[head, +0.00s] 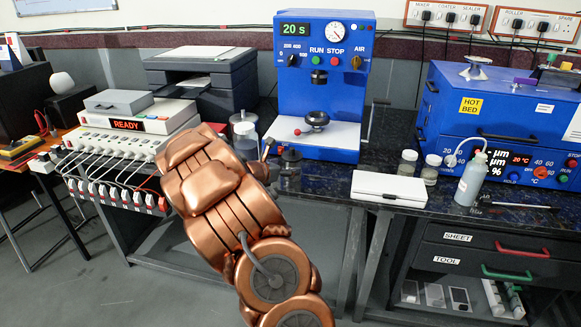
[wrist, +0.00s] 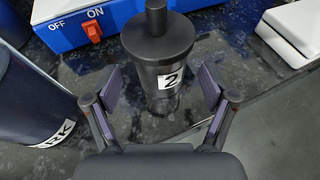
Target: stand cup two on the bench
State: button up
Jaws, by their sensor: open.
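Cup two (wrist: 160,50) is a dark cylinder with a wider capped top, a knob and a white "2" label. In the wrist view it stands upright on the glossy dark bench top (wrist: 240,75), its reflection below it. In the head view it is the small dark cup (head: 290,172) near the bench's front edge. My gripper (wrist: 161,88) is open, with one finger to each side of the cup's lower part; gaps show on both sides. In the head view my gripper is mostly hidden behind my copper arm.
A large dark container (wrist: 35,90) with a partly seen label stands close on the left. The blue press (head: 322,80) is behind the cup. A white flat case (head: 388,188) lies to the right. The bench's front edge is close by.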

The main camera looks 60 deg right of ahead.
jog(key=v, duration=0.7)
jog(key=shift+a+r, duration=0.15)
jog(key=shift+a, duration=0.15)
jog(key=s+a+r+m+g+y, duration=0.3)
jog(key=s+a+r+m+y, duration=0.1)
jog(key=s+a+m, duration=0.75)
jog(key=s+a+f+m+y, duration=0.1)
jog(key=s+a, duration=0.4)
jog(key=a, duration=0.6)
jog(key=s+a+f+m+y, duration=0.1)
jog(key=s+a+m+y, duration=0.2)
jog(key=a, duration=0.8)
jog(key=s+a+f+m+t+y, duration=0.1)
jog(key=s+a+y, duration=0.5)
jog(key=a, duration=0.6)
jog(key=shift+s+f+m, duration=0.5)
jog(key=shift+s+m, duration=0.05)
jog(key=shift+s, duration=0.2)
jog(key=shift+a, duration=0.1)
